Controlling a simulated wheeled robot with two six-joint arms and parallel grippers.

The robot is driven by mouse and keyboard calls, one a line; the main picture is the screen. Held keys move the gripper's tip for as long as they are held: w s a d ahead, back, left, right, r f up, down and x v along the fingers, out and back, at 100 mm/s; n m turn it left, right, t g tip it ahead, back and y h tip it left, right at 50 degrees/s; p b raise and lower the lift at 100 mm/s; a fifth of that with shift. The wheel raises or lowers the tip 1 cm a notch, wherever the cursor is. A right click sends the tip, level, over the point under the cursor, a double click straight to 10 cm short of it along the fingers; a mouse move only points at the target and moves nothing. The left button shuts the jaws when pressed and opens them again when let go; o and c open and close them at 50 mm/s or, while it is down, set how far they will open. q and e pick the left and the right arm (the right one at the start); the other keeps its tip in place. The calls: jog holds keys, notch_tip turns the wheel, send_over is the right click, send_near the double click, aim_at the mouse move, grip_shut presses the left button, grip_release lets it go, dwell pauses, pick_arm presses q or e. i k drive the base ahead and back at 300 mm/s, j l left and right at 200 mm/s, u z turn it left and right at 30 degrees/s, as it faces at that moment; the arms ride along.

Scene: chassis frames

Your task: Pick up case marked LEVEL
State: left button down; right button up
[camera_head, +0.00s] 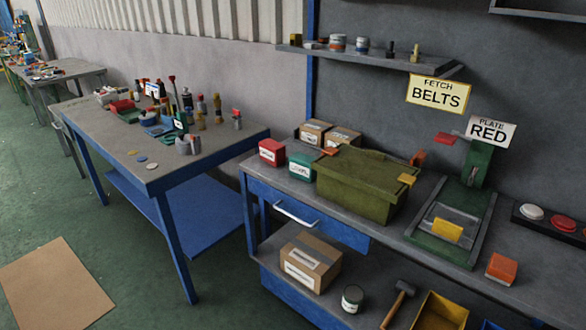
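A small teal case (302,167) with a white label sits on the workbench; its small lettering may read LEVEL, but I cannot be sure. A small red case (272,152) with a white label stands just left of it; I cannot read that label. A large olive-green lidded crate (357,197) stands right of the teal case, close to it. Neither of my grippers shows in the head view.
Two cardboard boxes (314,132) sit behind the cases. A green press-like fixture (452,222) holds a yellow block further right. The workbench (400,226) has a drawer handle (296,213) below. A cluttered side table (170,172) stands left, with green floor around it.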

aim_at(299, 163)
jog(key=z, duration=0.2)
jog(key=i+j+z, duration=0.25)
jog(key=z, duration=0.2)
jog(key=i+j+z, duration=0.35)
jog(key=z, duration=0.15)
